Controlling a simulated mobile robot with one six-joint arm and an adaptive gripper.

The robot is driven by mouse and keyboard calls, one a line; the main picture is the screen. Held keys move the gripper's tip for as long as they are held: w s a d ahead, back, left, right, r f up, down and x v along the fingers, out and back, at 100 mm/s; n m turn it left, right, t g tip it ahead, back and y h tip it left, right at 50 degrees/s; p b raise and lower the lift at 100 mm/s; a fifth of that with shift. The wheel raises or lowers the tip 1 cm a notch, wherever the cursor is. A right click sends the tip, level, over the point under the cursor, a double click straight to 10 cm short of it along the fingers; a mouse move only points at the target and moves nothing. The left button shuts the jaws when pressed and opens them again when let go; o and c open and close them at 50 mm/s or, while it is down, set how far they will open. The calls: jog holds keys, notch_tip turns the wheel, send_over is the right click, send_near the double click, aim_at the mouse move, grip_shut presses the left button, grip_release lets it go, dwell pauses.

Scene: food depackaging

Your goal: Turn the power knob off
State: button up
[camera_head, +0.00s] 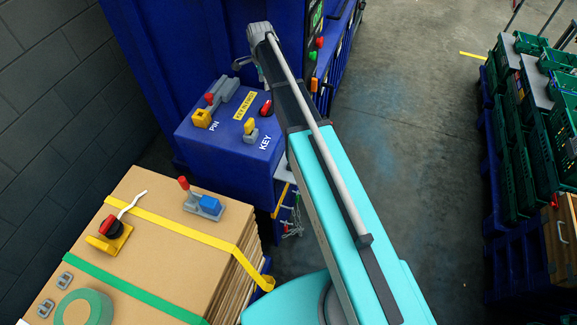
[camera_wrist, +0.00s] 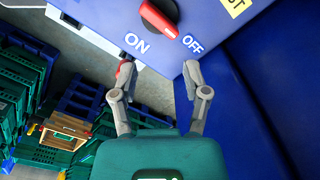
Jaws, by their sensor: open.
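The power knob (camera_wrist: 158,18) is red and sits on a blue panel (camera_wrist: 205,12) at the top of the wrist view, partly cut off by the frame edge. White ON and OFF labels are printed below it. The white mark on the knob is at its lower-right end, near the OFF label. My gripper (camera_wrist: 158,74) is open and empty, its two fingers spread below the knob and apart from it. In the head view my arm reaches toward the blue machine, and I cannot make out the fingers clearly.
A blue box (camera_head: 225,150) with a PIN and KEY panel stands left of my arm. A cardboard-topped stack (camera_head: 165,260) with tape and small devices is in front. Green crates (camera_head: 515,150) stand at right. The floor (camera_head: 410,120) between is clear.

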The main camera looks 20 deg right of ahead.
jog(key=s+f+n+b, duration=0.2)
jog(key=s, duration=0.2)
jog(key=s+f+n+b, duration=0.1)
jog(key=s+n+b, duration=0.1)
jog(key=s, duration=0.3)
jog(key=s+f+n+b, duration=0.2)
jog(key=s+n, duration=0.1)
jog(key=s, duration=0.1)
jog(key=shift+s+f+n, duration=0.3)
jog(key=shift+s+f, duration=0.05)
jog(key=shift+s, duration=0.05)
jog(key=s+f+n+b, duration=0.4)
jog(key=s, duration=0.4)
jog(key=s+f+n+b, duration=0.4)
jog(key=s, duration=0.4)
jog(key=shift+d+n, duration=0.15)
jog(key=shift+n, duration=0.25)
